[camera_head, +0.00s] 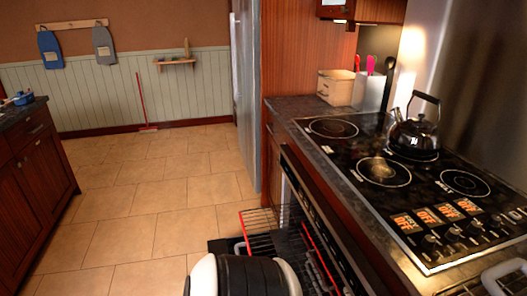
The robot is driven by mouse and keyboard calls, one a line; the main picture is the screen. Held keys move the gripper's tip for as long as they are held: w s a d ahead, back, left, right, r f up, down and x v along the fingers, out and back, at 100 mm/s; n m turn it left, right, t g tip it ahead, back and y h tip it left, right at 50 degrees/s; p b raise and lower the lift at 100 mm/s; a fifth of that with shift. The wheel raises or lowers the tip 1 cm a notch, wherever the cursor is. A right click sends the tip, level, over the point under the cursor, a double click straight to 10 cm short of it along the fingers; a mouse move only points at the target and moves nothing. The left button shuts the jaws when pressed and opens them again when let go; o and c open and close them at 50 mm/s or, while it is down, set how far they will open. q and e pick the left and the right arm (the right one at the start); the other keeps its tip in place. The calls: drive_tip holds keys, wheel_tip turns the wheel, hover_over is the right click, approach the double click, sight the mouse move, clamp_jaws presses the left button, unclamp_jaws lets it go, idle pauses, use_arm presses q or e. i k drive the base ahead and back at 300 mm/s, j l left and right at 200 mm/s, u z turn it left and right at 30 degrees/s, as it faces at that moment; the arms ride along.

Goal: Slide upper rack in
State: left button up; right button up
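The upper rack (262,220) is a wire rack with red bars along its edge. It sticks out to the left from the open front of the appliance under the stove. One of my arms, white and black, comes up from the bottom middle and covers the rack's near part. A dark piece shows just beyond this arm, beside the rack; I cannot tell whether it is my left gripper. No fingertips can be made out, and any contact with the rack is hidden.
A black stovetop (385,180) with a dark kettle (416,130) is above the rack. A wooden box (336,87) and a utensil holder (370,91) stand behind it. A wooden cabinet (36,160) is at the left. The tiled floor (150,205) between is clear.

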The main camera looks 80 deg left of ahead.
sight(246, 244)
drive_tip(key=u, duration=2.7)
